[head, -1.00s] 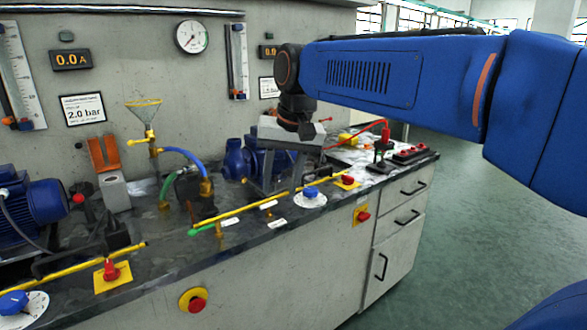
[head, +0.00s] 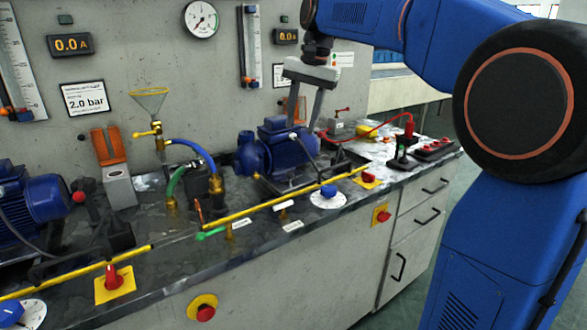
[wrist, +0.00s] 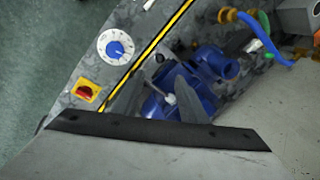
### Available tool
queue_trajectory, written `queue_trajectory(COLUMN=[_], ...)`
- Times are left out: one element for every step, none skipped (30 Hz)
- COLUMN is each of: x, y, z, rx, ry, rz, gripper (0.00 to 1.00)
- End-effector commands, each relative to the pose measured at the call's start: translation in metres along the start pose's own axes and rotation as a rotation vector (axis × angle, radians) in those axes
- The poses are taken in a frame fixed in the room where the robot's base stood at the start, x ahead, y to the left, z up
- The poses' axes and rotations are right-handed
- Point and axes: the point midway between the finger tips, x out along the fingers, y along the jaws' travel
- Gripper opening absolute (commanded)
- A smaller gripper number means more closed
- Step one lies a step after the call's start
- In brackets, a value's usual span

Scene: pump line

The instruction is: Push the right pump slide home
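The right pump (head: 272,155) is a blue motor-and-pump unit on a dark frame on the bench, near its right part. In the wrist view the pump (wrist: 205,100) lies below and between my fingers. My gripper (head: 304,126) hangs over the right end of the pump, fingers pointing down and apart, with nothing seen between them. In the wrist view my gripper (wrist: 150,80) partly hides the pump. The slide under the pump is mostly hidden, and I cannot tell its position.
A yellow rail (head: 290,202) runs along the bench front, near a blue-knobbed dial (head: 328,196) and a red switch (head: 368,177). A funnel (head: 149,102) with hoses stands left of the pump. A red cable (head: 375,127) and black-red stand (head: 404,150) are to the right.

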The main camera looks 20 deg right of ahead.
Motion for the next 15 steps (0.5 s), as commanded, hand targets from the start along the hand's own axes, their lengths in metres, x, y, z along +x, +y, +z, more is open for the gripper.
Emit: queue_trajectory(x=[0.009, 0.015, 0.021, 0.027, 0.032, 0.039, 0.045, 0.050, 0.057, 0.062, 0.068, 0.075, 0.080, 0.085, 0.092], y=[0.000, 0.000, 0.000, 0.000, 0.001, 0.001, 0.001, 0.001, 0.001, 0.001, 0.001, 0.000, 0.001, 0.000, 0.001], z=[0.001, 0.001, 0.001, 0.000, 0.001, 0.000, 0.000, 0.001, 0.000, 0.001, 0.001, 0.000, 0.001, 0.001, 0.001], rx=[0.000, 0.000, 0.000, 0.000, 0.000, 0.000, 0.000, 0.000, 0.000, 0.000, -0.001, -0.001, -0.001, -0.001, -0.001], ry=[-0.001, -0.002, -0.002, -0.001, -0.002, -0.001, -0.002, -0.002, -0.001, -0.002, -0.001, -0.001, -0.002, -0.001, -0.001], rz=[0.001, 0.002, 0.001, 0.001, 0.002, 0.001, 0.002, 0.002, 0.001, 0.002, 0.001, 0.001, 0.002, 0.001, 0.001], gripper=[0.39, 0.39, 0.39, 0.39, 0.39, 0.39, 0.39, 0.39, 0.39, 0.39, 0.39, 0.39, 0.39, 0.39, 0.39])
